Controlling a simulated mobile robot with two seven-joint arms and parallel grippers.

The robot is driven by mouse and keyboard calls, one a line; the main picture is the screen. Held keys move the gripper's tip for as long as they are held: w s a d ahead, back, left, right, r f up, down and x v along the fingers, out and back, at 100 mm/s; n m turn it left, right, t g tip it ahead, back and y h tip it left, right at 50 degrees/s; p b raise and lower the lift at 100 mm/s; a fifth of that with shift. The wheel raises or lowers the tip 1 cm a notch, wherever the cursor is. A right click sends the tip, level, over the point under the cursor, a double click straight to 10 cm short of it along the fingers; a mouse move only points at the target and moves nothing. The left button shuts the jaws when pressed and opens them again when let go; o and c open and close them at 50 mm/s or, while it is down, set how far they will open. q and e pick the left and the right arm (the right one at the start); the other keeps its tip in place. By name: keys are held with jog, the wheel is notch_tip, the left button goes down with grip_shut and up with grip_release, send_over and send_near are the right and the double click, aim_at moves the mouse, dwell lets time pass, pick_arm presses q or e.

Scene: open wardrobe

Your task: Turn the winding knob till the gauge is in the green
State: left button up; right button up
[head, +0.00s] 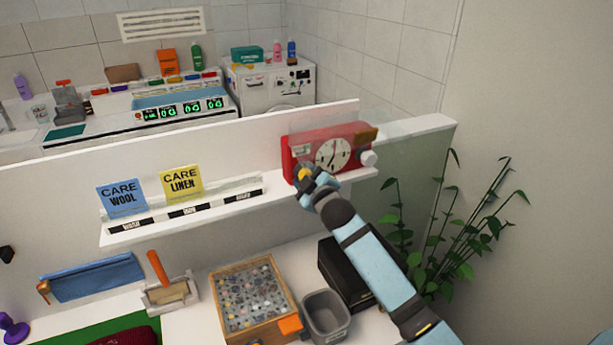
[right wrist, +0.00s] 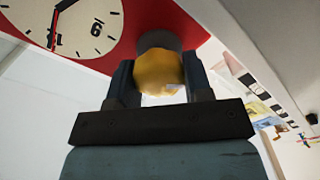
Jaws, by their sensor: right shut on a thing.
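My right gripper (head: 306,178) is at the box's lower left front corner, shut on a yellow knob (right wrist: 160,72). In the right wrist view the knob sits between the two fingers, on a dark grey base against the red case. A pale knob (head: 368,158) sticks out at the box's right side. A small pale panel (head: 302,150) is at the upper left of its front, too small to read. I cannot make out a green zone. My left gripper is not in view.
Below are a wooden tray (head: 226,325) of small items, a grey bin (head: 326,318) and a dark box (head: 342,272). A leafy plant (head: 440,235) stands at right.

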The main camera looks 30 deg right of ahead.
jog(key=m, duration=0.4)
jog(key=shift+m, duration=0.4)
jog(key=m, duration=0.3)
jog(key=shift+d+m, duration=0.1)
jog(key=shift+m, duration=0.2)
jog(key=m, duration=0.4)
jog(key=shift+d, duration=0.1)
jog(key=shift+m, duration=2.2)
jog(key=o, duration=0.9)
jog(key=shift+d, duration=0.1)
jog(key=shift+s, duration=0.1)
